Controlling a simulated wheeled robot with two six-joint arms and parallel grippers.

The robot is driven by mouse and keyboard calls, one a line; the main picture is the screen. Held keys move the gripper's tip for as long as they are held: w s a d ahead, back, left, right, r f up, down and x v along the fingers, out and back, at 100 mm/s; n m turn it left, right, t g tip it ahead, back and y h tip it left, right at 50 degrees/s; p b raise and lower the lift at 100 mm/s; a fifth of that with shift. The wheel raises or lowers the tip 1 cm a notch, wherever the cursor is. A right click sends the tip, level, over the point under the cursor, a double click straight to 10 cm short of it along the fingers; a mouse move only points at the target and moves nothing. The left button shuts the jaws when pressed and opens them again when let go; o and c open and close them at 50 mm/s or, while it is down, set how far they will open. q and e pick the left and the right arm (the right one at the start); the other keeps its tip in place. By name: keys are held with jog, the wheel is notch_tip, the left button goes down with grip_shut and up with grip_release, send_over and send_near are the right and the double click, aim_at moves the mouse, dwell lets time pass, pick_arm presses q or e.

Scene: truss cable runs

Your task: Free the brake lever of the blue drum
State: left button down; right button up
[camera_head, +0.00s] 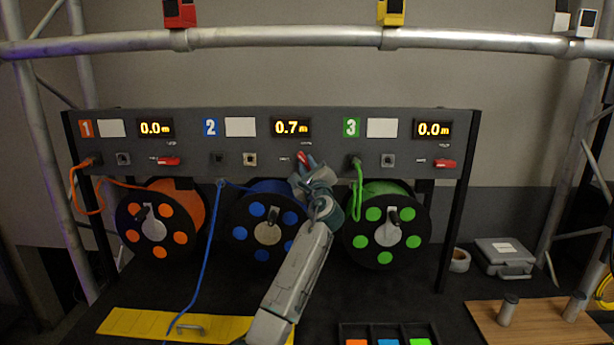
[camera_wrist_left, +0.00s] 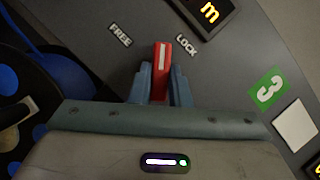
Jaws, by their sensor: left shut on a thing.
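The blue drum (camera_head: 268,220) hangs under panel section 2, whose display (camera_head: 291,127) reads 0.7 m. Its red brake lever (camera_head: 302,157) is on the panel below that display and stands tilted, partly hidden by my gripper. In the left wrist view the lever (camera_wrist_left: 161,56) is between the FREE label (camera_wrist_left: 120,34) and the LOCK label (camera_wrist_left: 186,47). My left gripper (camera_head: 307,168) is shut on the lever, with one finger on each side; the fingers also show in the wrist view (camera_wrist_left: 160,86). My right gripper is not in view.
An orange drum (camera_head: 160,222) and a green drum (camera_head: 387,225) flank the blue one; their red levers (camera_head: 168,160) (camera_head: 446,163) lie level. A blue cable (camera_head: 203,258) hangs to the yellow plate (camera_head: 125,322). A truss bar (camera_head: 280,39) crosses above the panel.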

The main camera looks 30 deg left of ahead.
pick_arm(q)
jog(key=n+g+b, duration=0.2)
jog(key=n, duration=0.3)
jog(key=shift+n, duration=0.3)
jog(key=n+g+b, duration=0.1)
jog(key=n, duration=0.1)
jog(key=shift+d+n, duration=0.1)
jog(key=shift+n, duration=0.2)
jog(key=shift+r+n+g+h+b, duration=0.1)
jog(key=shift+n+g+h+b, duration=0.35)
jog(key=shift+n, duration=0.85)
jog(key=c, duration=1.4)
grip_release()
jog(key=shift+o, duration=0.2)
